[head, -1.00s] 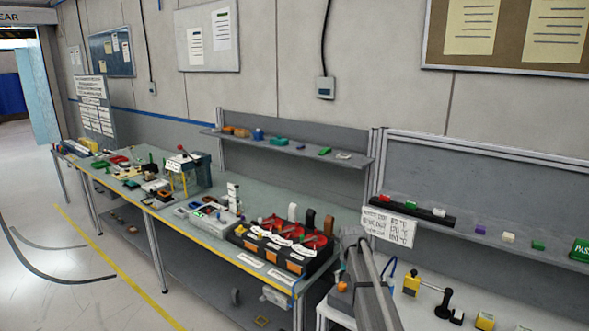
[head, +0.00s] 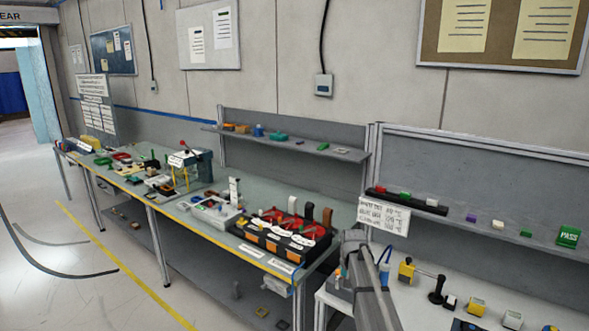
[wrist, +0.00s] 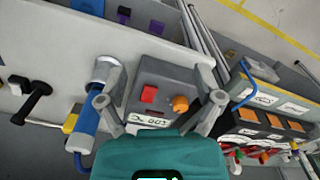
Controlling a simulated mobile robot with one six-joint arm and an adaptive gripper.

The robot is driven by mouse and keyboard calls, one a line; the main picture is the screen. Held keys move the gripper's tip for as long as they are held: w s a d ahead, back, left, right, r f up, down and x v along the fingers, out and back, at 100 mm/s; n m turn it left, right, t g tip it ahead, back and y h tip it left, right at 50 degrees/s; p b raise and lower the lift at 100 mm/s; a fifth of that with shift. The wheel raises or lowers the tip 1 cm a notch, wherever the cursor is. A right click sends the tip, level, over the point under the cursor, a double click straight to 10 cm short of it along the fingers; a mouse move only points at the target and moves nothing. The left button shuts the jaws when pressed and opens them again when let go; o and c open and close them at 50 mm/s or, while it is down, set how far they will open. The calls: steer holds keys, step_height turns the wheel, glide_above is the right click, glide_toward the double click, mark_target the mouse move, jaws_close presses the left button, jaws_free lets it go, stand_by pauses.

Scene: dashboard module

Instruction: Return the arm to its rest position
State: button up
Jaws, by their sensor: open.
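My arm (head: 368,285) shows in the head view at the bottom centre, a grey link rising in front of the gap between the two benches. The head view does not show my fingers clearly. In the wrist view my gripper (wrist: 159,98) is open, its two grey fingers spread wide with nothing held between them. Its teal body fills the bottom of that view. Beyond the fingers is a grey control box (wrist: 165,85) with a red button and an orange knob. I cannot tell how far it is from the fingertips.
A blue cylinder (wrist: 86,125) stands close beside the left finger in the wrist view. The bin rack (head: 283,236) is on the left bench. The right bench (head: 420,305) carries several small fixtures below a shelf (head: 480,222). Open floor (head: 80,290) lies to the left.

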steer(key=s+f+n+b, duration=0.1)
steer(key=s+f+b, duration=0.3)
steer(key=s, duration=0.9)
steer(key=s+f+n+b, duration=0.1)
steer(key=s+f+b, duration=0.3)
steer(key=s, duration=0.9)
steer(key=shift+s+a+f+b, duration=0.25)
steer(key=shift+a+f+b, duration=0.1)
steer(key=shift+a+f, duration=0.15)
steer(key=shift+d, duration=0.1)
stand_by(1.0)
